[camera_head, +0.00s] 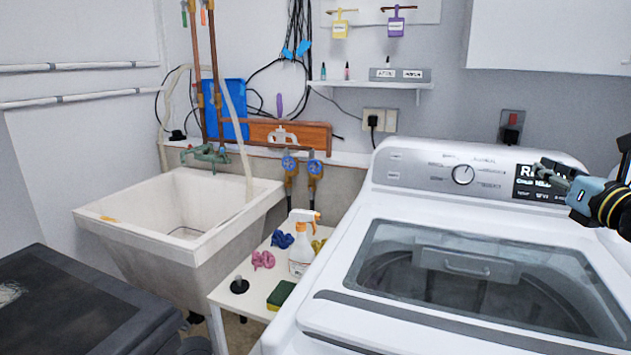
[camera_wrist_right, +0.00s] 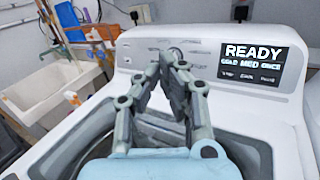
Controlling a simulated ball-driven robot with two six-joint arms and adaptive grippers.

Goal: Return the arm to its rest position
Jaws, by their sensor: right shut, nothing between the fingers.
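My right gripper (camera_head: 552,170) is at the right side of the head view, above the rear right of the white washing machine (camera_head: 335,258). It is shut and empty, in front of the machine's control panel (camera_head: 420,168). In the right wrist view the gripper's fingers (camera_wrist_right: 172,62) come together at their tips, with the panel and its display (camera_wrist_right: 250,62) reading "READY" behind them. The washer's glass lid (camera_head: 480,275) is closed. The round knob (camera_head: 463,174) on the panel is visible. My left gripper is not in view.
A white utility sink (camera_head: 120,215) stands at the left. A dark surface (camera_head: 70,305) fills the lower left. A wall shelf (camera_head: 370,84) hangs behind.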

